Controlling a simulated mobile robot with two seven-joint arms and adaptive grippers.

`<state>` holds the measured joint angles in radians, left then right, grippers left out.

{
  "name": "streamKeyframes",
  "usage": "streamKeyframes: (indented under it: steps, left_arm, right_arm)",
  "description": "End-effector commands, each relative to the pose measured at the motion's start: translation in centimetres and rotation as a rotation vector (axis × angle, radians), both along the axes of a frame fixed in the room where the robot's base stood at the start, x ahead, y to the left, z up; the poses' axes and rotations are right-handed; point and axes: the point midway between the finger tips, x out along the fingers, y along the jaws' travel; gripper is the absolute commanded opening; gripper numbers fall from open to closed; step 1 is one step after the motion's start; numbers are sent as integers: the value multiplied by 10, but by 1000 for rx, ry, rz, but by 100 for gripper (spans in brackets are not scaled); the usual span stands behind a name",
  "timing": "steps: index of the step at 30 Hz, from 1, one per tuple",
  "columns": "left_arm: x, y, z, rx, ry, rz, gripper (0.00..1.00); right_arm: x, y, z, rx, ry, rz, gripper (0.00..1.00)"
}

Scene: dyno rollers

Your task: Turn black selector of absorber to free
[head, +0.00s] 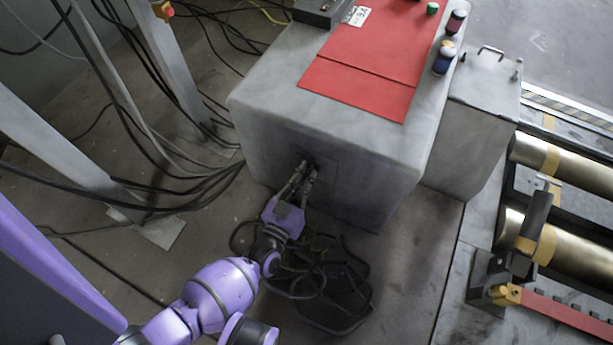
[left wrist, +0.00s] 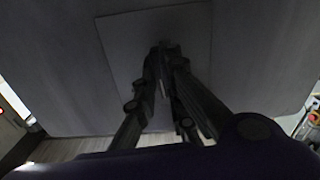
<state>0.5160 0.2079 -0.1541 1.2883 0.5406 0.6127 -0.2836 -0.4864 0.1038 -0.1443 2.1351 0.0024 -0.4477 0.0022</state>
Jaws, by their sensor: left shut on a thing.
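The absorber is a large grey box (head: 270,115) with a red panel on top in the head view. Its front face carries a lighter square plate (left wrist: 125,50), seen in the left wrist view. My left gripper (head: 312,168) reaches the front of the box, and its fingers (left wrist: 165,55) meet at the middle of the plate. They are shut on a small dark piece there, which looks like the black selector; the fingers hide most of it, and its setting cannot be read. My right gripper is in neither view.
Red top panel (head: 365,60) holds several small canisters at its right edge. Black cables lie coiled on the floor (head: 330,290) below the box. Grey posts (head: 70,160) with hanging cables stand at left. Brass rollers (head: 570,245) and a red bar (head: 565,312) lie at right.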

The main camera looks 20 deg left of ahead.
Motion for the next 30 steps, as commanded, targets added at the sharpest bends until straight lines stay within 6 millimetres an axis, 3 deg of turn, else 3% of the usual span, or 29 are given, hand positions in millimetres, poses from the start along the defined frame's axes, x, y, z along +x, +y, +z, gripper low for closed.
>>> streamKeyframes:
  steps: [18, 30]
  left_arm:
    - [0, 2, -1, -536, 20, -1, 0]
    - [0, 1, -1, -697, 25, -1, 0]
  right_arm:
    - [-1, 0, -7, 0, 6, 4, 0]
    - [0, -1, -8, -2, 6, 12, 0]
